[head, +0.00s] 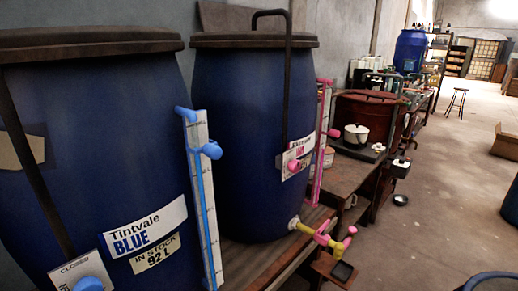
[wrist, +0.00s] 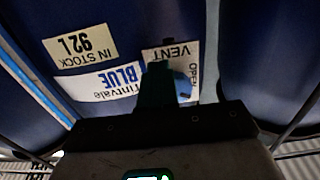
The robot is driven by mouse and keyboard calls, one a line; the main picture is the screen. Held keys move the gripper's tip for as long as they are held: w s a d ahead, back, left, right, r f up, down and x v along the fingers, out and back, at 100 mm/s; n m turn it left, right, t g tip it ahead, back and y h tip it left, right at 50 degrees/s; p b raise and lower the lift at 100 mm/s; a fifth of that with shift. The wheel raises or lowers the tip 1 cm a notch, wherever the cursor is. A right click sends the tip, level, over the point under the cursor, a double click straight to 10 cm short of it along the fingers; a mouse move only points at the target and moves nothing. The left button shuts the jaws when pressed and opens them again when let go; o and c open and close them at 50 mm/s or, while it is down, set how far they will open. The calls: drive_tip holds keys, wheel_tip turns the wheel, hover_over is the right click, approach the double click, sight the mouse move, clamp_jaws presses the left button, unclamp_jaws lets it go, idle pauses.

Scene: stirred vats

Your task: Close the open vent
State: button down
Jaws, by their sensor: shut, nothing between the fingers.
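The Tintvale BLUE vat (head: 100,150) fills the left of the head view. Its vent plate (head: 62,275), marked CLOSED along its top, is cut off at the lower edge, with a blue knob (head: 89,284) on it. In the wrist view the vent plate (wrist: 158,54) appears upside down, with VENT and OPEN legible. The blue knob (wrist: 183,86) shows partly beside my gripper (wrist: 158,70). My gripper is shut and empty, in front of the plate; whether it touches the knob I cannot tell. The knob's setting is unclear.
A second blue vat (head: 245,140) with a pink knob (head: 293,165) stands to the right. Blue (head: 205,200) and pink (head: 322,140) level gauges and a yellow-pink tap (head: 322,234) stick out. A bench (head: 345,178) runs behind. Open floor (head: 440,190) lies right.

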drive_tip(key=shift+r, duration=0.25)
idle(0.4)
drive_tip(key=shift+s+a, duration=0.2)
drive_tip(key=s+d+f, duration=0.1)
drive_tip(key=s+d, duration=0.2)
drive_tip(key=s, duration=0.2)
drive_tip(key=shift+d+f, duration=0.15)
drive_tip(key=shift+d, duration=0.15)
idle(1.1)
drive_tip(key=shift+s, duration=0.1)
